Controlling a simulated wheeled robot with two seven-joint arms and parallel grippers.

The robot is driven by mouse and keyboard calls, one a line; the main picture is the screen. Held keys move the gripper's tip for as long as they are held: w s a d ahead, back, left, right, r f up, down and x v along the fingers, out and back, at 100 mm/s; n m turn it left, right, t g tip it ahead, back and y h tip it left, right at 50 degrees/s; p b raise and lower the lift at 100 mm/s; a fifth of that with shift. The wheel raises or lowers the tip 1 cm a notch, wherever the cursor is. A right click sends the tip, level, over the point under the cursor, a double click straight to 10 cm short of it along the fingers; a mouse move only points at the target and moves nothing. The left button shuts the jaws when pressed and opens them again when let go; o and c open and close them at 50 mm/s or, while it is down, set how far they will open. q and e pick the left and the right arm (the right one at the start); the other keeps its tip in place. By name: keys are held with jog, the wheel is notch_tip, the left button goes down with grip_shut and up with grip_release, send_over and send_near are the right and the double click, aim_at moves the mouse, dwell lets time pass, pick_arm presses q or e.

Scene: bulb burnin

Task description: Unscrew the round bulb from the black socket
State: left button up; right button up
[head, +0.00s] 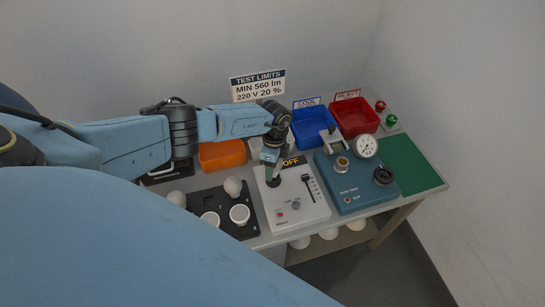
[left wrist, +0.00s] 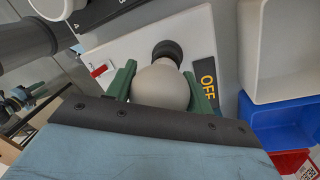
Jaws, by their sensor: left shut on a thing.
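The round bulb (left wrist: 160,88) is pale and sits in the black socket (left wrist: 168,52) on a white panel, seen in the left wrist view. My left gripper (left wrist: 158,92) has its green fingers on both sides of the bulb and is shut on it. In the head view my left gripper (head: 271,158) reaches down over the white test unit (head: 301,207), and the black socket (head: 274,183) shows just below it. The bulb is mostly hidden there by the gripper. My right gripper is not in view.
A black board (head: 236,229) with pale round bulbs and white cups stands left of the test unit. A teal unit (head: 352,190) with a gauge stands right. Behind are an orange bin (head: 222,155), a blue bin (head: 311,126) and a red bin (head: 354,117). A green mat (head: 412,165) is clear.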

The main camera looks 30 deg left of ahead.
pick_arm(q)
jog(key=o, duration=0.8)
jog(key=shift+w+a, duration=0.15)
jog(key=shift+a, duration=0.2)
jog(key=shift+c, duration=0.2)
jog(key=shift+o, duration=0.5)
jog(key=shift+f, duration=0.1)
jog(key=shift+d, duration=0.2)
jog(key=shift+m, duration=0.6)
jog(key=m+b, duration=0.1)
jog(key=m, duration=0.4)
jog(key=shift+w+d+y, duration=0.1)
jog(key=shift+d+y, duration=0.05)
jog(key=shift+y, duration=0.25)
jog(key=m, duration=0.3)
jog(key=shift+d+b, duration=0.15)
jog(key=shift+b, duration=0.2)
jog(key=m, duration=0.3)
jog(key=m+t+y+b, duration=0.1)
jog(key=m, duration=0.2)
jog(key=shift+d+m, duration=0.2)
jog(key=shift+m, duration=0.2)
jog(key=m, duration=0.5)
jog(key=m+b, duration=0.1)
jog(key=m, duration=0.1)
jog(key=shift+w+d+t, duration=0.15)
jog(key=shift+d+t, duration=0.05)
jog(key=shift+t, duration=0.2)
